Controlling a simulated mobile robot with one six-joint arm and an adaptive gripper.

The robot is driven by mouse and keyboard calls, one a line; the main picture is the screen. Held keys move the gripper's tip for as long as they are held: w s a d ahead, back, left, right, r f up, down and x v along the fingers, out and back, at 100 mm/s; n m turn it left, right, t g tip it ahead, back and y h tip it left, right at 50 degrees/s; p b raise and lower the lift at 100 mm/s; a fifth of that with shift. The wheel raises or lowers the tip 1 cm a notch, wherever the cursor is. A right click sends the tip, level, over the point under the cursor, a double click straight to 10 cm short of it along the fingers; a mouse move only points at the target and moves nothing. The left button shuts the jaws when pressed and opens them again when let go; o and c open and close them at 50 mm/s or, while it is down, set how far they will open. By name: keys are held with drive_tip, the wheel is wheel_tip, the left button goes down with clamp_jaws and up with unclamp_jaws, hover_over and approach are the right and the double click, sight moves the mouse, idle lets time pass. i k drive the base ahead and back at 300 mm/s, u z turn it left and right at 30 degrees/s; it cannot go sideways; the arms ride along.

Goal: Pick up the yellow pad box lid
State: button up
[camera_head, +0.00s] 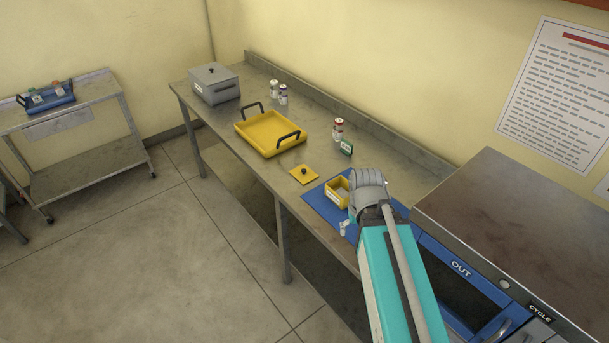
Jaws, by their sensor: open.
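The yellow pad box lid (303,174) is a small flat yellow square with a dark knob. It lies on the metal bench, between the yellow tray and the blue mat. The open yellow pad box (328,194) stands on the blue mat (316,204), just right of and nearer than the lid. My gripper (344,228) is at the end of my teal and grey arm, over the blue mat beside the box. Only a pale part of it shows, and my arm hides the rest. It is open and apart from the lid.
A yellow tray (255,143) with dark handles stands behind the lid. A grey lidded container (216,90) is at the far end. The blue OUT unit (450,264) is at right. Bench around the lid is clear.

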sight(303, 173)
drive_tip(key=k, duration=1.3)
drive_tip(key=u, duration=0.5)
drive_tip(key=i, duration=1.85)
drive_tip(key=z, duration=0.55)
